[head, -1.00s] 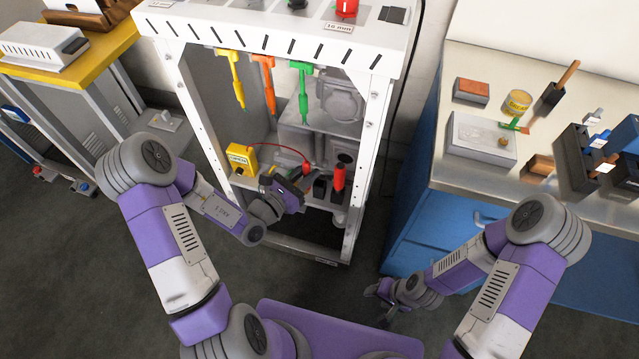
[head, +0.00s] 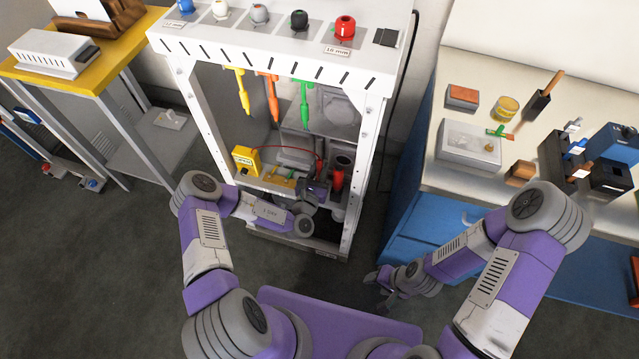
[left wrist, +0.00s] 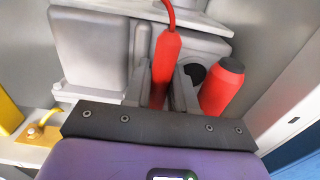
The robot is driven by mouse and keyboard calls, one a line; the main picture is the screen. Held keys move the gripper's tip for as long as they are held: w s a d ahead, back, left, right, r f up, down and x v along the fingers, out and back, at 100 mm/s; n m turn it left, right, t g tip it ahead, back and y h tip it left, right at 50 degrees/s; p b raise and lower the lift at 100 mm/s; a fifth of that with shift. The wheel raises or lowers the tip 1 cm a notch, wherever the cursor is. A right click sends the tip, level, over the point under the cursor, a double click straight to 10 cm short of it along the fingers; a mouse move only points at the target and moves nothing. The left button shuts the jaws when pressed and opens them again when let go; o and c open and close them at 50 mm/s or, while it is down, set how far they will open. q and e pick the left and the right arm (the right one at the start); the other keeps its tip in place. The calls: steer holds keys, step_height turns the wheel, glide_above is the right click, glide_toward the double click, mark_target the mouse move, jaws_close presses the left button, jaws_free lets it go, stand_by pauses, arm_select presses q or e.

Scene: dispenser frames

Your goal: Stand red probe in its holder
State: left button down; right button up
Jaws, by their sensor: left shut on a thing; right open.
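My left gripper (head: 320,186) is inside the white frame, at its lower shelf. In the left wrist view its fingers (left wrist: 172,88) are shut on the red probe (left wrist: 165,58), which stands roughly upright with a red cable at its top. In the head view the gripper hides most of the probe. A red cylinder with a dark top (left wrist: 222,90) stands just right of the fingers; it also shows in the head view (head: 338,180). A dark round opening (left wrist: 196,73) lies behind the right finger; I cannot tell if it is the holder. My right gripper (head: 378,279) is open and empty, low before the blue cabinet.
The yellow meter (head: 246,158) stands left on the shelf, with the red cable running from it. Yellow, orange and green tools (head: 305,103) hang above. The white frame's right post (head: 366,165) stands close right of my left gripper. The floor in front is clear.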

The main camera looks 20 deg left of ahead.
arm_select(q)
step_height(320, 180, down, 6)
steer(key=shift+b, duration=1.2)
steer(key=shift+f, duration=0.2)
steer(key=c, duration=0.9)
jaws_free()
steer(key=shift+r, duration=0.15)
steer(key=shift+s, duration=0.25)
steer(key=s+p, duration=0.3)
steer(key=s, duration=0.8)
steer(key=shift+s+a, duration=0.15)
steer(key=shift+s, duration=0.1)
